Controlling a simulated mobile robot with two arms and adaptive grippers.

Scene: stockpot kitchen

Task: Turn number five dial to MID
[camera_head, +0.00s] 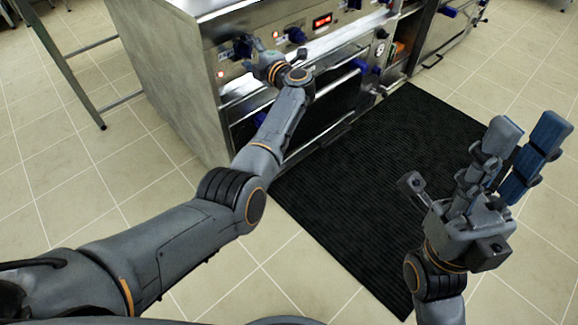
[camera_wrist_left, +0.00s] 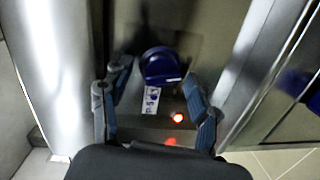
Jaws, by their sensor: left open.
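A blue dial (camera_wrist_left: 160,65) sits on the metal panel in the left wrist view, with a small white label (camera_wrist_left: 151,100) below it that is too blurred to read. My left gripper (camera_wrist_left: 156,80) is open, with one finger on each side of the dial; I cannot tell whether they touch it. In the head view my left gripper (camera_head: 255,57) is at the left end of the stove's front panel, by a dark blue dial (camera_head: 242,48) that it partly covers. My right gripper (camera_head: 524,138) is open and empty above the floor on the right. The dial numbers are not readable.
Another blue dial (camera_head: 297,35) and a red lit display (camera_head: 322,21) are further right on the panel. A red light (camera_wrist_left: 177,117) glows close to the label. An oven handle (camera_head: 335,75) runs below. A black mat (camera_head: 350,190) covers the floor in front.

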